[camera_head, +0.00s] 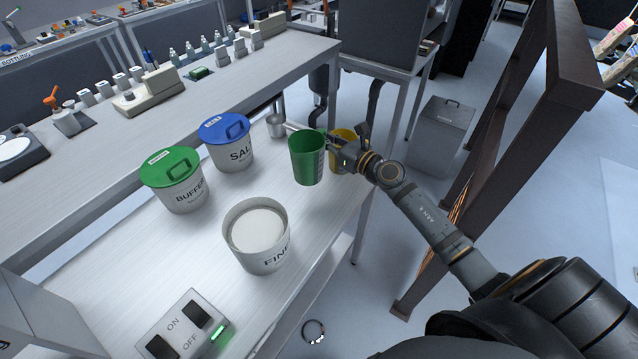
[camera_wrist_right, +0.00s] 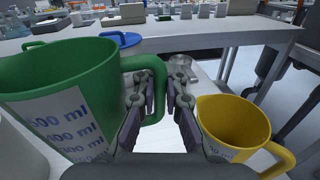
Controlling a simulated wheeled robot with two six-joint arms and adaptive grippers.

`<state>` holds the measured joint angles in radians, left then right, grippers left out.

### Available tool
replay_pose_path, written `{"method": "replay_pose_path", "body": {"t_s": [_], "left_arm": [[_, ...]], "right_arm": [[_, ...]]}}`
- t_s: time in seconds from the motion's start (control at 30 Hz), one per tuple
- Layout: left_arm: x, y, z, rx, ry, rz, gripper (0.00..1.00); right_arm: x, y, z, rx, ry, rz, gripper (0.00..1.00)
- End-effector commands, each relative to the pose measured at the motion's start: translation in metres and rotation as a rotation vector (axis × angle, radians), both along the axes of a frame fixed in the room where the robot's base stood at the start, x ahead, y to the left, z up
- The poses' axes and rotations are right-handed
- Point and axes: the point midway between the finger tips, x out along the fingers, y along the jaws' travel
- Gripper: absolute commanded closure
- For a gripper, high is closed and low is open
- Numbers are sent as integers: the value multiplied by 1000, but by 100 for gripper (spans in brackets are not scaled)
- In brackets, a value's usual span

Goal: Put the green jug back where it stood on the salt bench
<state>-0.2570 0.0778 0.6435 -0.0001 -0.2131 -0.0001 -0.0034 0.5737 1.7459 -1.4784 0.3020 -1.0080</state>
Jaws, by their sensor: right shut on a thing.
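The green jug (camera_head: 307,160) is upright near the right end of the white salt bench (camera_head: 120,265). My right gripper (camera_head: 338,150) is shut on the jug's handle, on the jug's right side. In the right wrist view the green jug (camera_wrist_right: 60,95) fills the left, with ml marks on a white label, and its handle (camera_wrist_right: 155,80) lies between the fingers of the gripper (camera_wrist_right: 160,100). The jug's base is out of that view, and I cannot tell whether it touches the bench. My left gripper is not in view.
A yellow jug (camera_head: 341,160) stands close behind the gripper, and also shows in the wrist view (camera_wrist_right: 235,125). A small metal scoop (camera_head: 276,125), blue-lidded SALT tub (camera_head: 230,150), green-lidded BUFFER tub (camera_head: 180,190) and open FINE tub (camera_head: 262,255) stand left of the green jug.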

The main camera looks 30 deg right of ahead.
Motion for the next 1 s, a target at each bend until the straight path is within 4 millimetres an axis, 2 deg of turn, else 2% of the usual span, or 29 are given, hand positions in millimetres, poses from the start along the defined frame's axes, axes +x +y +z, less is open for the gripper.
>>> {"method": "replay_pose_path", "body": {"t_s": [0.1,0.2,0.3,0.43,0.57,0.67,0.8,1.0], "left_arm": [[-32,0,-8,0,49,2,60],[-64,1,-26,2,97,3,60],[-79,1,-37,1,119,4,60],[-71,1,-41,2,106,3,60],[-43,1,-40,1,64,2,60],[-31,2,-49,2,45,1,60],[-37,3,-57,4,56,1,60],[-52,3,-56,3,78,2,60]], "right_arm": [[0,1,-7,2,2,1,100],[0,0,-31,4,4,-1,100],[0,0,-52,4,3,-1,100],[0,0,-64,3,1,1,100],[0,0,-66,1,0,1,100],[-1,0,-85,3,2,0,100],[-1,0,-101,2,1,-1,100],[-1,0,-100,1,-1,0,100]]}}
